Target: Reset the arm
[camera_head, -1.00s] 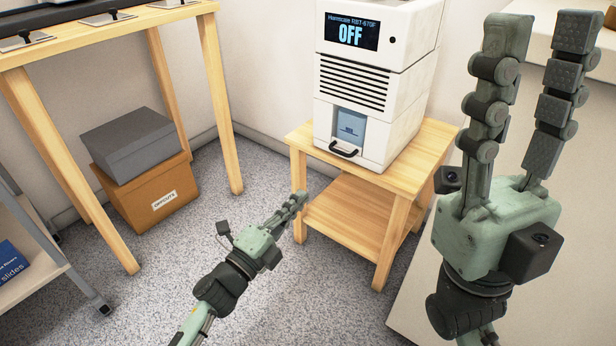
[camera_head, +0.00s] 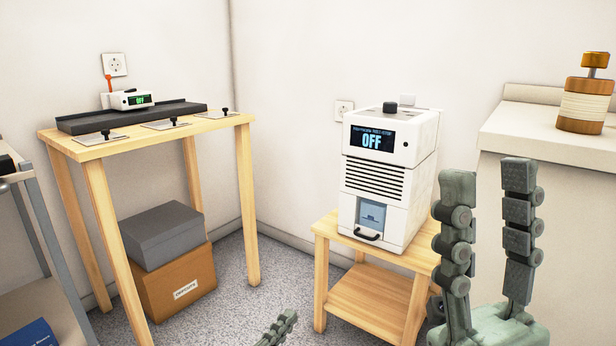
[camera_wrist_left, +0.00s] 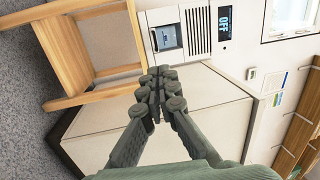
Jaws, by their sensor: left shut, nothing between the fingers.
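My left gripper (camera_head: 283,324) shows only at the bottom edge of the head view, in front of and below the white machine. In the left wrist view its fingers (camera_wrist_left: 163,80) meet at the tips, shut and empty. My right gripper (camera_head: 488,175) stands upright at the lower right of the head view, close to the camera. Its two fingers are spread apart with nothing between them, so it is open. The rest of both arms is out of the head view.
A white machine (camera_head: 393,180) reading OFF stands on a small wooden table (camera_head: 362,298). A taller wooden table (camera_head: 90,150) at left carries a dark bar and a small device (camera_head: 131,100). Boxes (camera_head: 178,285) sit below. A pale counter (camera_head: 560,190) is at right.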

